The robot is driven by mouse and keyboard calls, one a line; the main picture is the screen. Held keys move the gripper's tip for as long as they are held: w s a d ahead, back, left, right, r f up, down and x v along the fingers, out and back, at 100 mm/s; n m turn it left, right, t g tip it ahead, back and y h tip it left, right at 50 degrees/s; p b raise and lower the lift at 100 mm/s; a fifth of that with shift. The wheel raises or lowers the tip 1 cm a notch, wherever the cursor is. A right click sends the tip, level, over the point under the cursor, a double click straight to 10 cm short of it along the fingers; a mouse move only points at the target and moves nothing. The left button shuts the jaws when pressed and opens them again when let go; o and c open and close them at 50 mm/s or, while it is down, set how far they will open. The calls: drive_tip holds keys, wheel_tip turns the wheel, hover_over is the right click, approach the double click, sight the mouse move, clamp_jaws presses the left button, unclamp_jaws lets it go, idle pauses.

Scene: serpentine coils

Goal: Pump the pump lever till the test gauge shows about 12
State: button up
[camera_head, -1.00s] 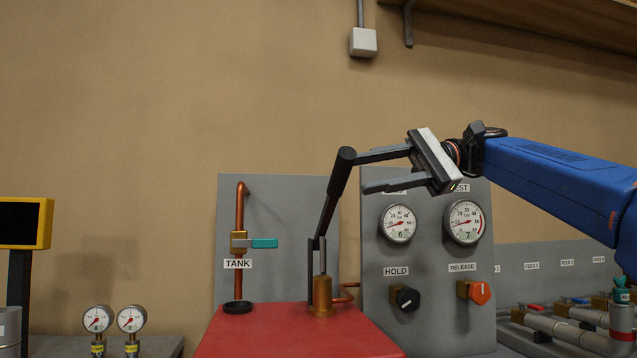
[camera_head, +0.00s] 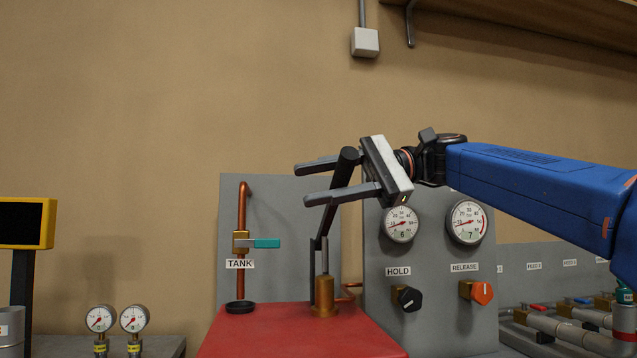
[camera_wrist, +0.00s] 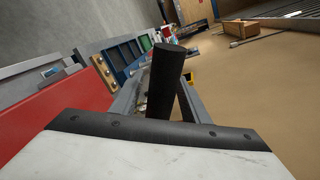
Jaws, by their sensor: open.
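The pump lever (camera_head: 337,190) stands up from the brass pump (camera_head: 323,296) on the red tank top, leaning a little right, with a black grip at its upper end. My gripper (camera_head: 310,181) is open, with its fingers on either side of the black grip. In the wrist view the grip (camera_wrist: 166,85) stands between the open fingers (camera_wrist: 160,98). I cannot tell whether they touch it. The test gauge (camera_head: 467,222), at the panel's right, has a white face marked 7; its needle points left, toward the low part of the scale. Its label is hidden by my arm.
A gauge marked 6 (camera_head: 400,224) is left of it. Below are the black HOLD knob (camera_head: 408,298) and orange RELEASE knob (camera_head: 482,293). A teal-handled TANK valve (camera_head: 265,243) is left of the lever. Two small gauges (camera_head: 117,319) stand lower left. Space above the lever is clear.

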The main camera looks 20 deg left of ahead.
clamp_jaws()
wheel_tip(320, 180, down, 14)
drive_tip(key=s+d+n+t+y, duration=0.1)
drive_tip(key=s+n, duration=0.1)
drive_tip(key=n, duration=0.3)
drive_tip(key=shift+s+d, duration=0.35)
unclamp_jaws()
drive_tip(key=shift+r, duration=0.1)
drive_tip(key=v, duration=1.7)
drive_tip(key=shift+d, duration=0.25)
